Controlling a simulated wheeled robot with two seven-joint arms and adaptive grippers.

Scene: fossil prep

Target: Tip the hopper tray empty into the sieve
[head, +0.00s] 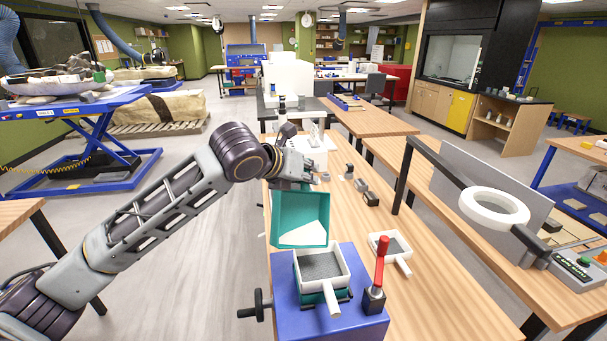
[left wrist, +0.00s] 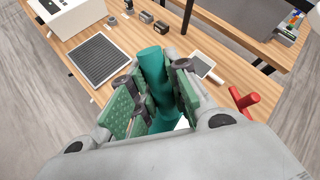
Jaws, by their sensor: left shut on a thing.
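The teal hopper tray (head: 301,205) hangs steeply tilted, its open side facing me, just above and behind the sieve. A pale patch shows in its lower part; I cannot tell whether it is loose material. My left gripper (head: 300,178) is above the tray. In the left wrist view my left gripper (left wrist: 158,95) is shut on the tray's teal round handle (left wrist: 152,64). The sieve (head: 344,268), a white square frame with grey mesh and a handle towards me, sits on a blue machine (head: 290,318). My right gripper is not in view.
A second white sieve (head: 372,243) lies on the wooden bench right of the machine. A red-handled lever (head: 380,262) stands close to the sieve's right. A ring lamp (head: 494,206) is farther right. Small dark objects (head: 362,185) stand behind. The bench's right front is clear.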

